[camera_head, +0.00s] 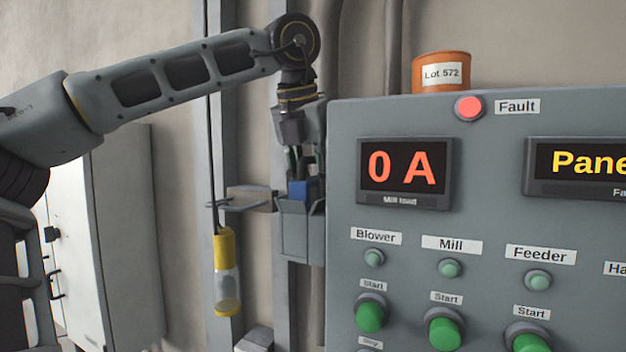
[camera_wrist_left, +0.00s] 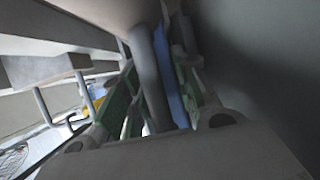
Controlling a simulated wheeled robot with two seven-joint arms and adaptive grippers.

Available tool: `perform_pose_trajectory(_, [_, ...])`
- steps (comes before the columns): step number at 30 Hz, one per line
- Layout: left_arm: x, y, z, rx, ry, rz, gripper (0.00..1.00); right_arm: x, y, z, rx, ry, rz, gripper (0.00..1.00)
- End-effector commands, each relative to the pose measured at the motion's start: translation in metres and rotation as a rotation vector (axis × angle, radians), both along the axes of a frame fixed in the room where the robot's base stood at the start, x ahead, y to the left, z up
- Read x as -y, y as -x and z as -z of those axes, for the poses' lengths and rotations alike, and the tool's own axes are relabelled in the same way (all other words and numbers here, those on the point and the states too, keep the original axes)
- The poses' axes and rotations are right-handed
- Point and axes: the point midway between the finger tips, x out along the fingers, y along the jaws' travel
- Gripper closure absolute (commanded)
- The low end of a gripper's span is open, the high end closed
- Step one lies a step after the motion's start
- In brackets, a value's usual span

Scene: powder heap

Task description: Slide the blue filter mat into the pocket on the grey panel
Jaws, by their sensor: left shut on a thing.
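The grey panel (camera_head: 480,225) fills the right of the head view. The pocket (camera_head: 300,235), an open-topped grey holder, sits at its left side. My left gripper (camera_head: 303,175) points down just above the pocket and is shut on the blue filter mat (camera_head: 299,190). Only a small blue part of the mat shows, between the fingers and the pocket's rim. Its lower end is hidden by the pocket's front wall, so I cannot tell how deep it sits. In the left wrist view the mat is a narrow blue strip (camera_wrist_left: 174,85) between the fingers. My right gripper is out of view.
A yellow-capped clear container (camera_head: 227,275) hangs on a cable left of the pocket, near a grey bracket (camera_head: 250,198). An orange tub (camera_head: 441,72) labelled Lot 572 stands on top of the panel. Green start buttons (camera_head: 444,333) stick out lower right. A pale cabinet (camera_head: 125,240) stands at left.

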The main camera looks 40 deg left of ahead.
Motion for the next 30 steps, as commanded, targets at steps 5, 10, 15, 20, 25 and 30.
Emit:
perform_pose_trajectory(5, [-0.0001,0.0001,0.0019,0.000,0.000,0.000,0.95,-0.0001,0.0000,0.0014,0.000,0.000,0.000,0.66])
perform_pose_trajectory(10, [-0.0001,0.0001,0.0036,-0.001,-0.001,0.000,0.69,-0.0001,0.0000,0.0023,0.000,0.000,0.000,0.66])
perform_pose_trajectory(15, [-0.0001,0.0001,0.0039,-0.003,0.000,0.000,0.47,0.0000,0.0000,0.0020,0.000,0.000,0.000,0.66])
perform_pose_trajectory(20, [0.0000,0.0002,0.0040,-0.003,0.000,0.000,0.45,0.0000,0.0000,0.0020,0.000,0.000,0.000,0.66])
perform_pose_trajectory(25, [0.0000,0.0002,0.0037,-0.002,0.000,0.000,0.45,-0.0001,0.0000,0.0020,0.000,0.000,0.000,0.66])
perform_pose_trajectory(30, [0.0001,0.0002,0.0036,-0.002,-0.001,0.001,0.45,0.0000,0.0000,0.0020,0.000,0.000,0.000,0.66])
